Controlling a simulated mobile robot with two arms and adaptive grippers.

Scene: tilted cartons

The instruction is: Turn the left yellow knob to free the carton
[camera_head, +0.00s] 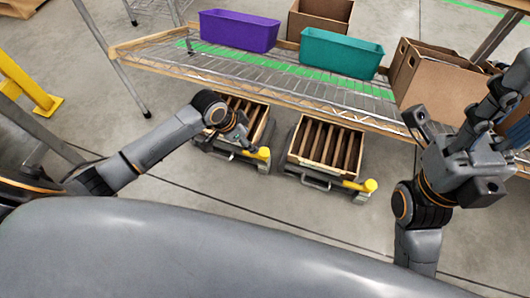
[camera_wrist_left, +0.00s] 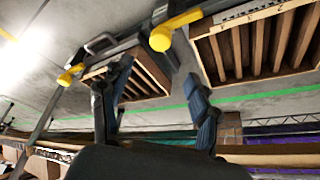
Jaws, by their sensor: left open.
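Two open brown cartons with slatted dividers sit tilted on low wheeled stands, the left carton (camera_head: 262,125) and the right carton (camera_head: 300,143). The left yellow knob (camera_head: 263,153) is at the front right of the left stand; it shows in the left wrist view (camera_wrist_left: 160,38), where the scene is turned upside down. The right yellow knob (camera_head: 370,185) also shows there (camera_wrist_left: 65,79). My left gripper (camera_head: 236,143) is open over the left stand, close to the left knob; its fingers (camera_wrist_left: 158,105) are apart and empty, with the knob beyond them. My right gripper (camera_head: 480,110) is raised at the right, its jaw state unclear.
A wire shelf (camera_head: 290,88) stands behind the stands, carrying a purple bin (camera_head: 238,32), a teal bin (camera_head: 340,54) and brown boxes, including a large box (camera_head: 440,82) at the right. A yellow post (camera_head: 28,85) is at far left. The floor before the stands is clear.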

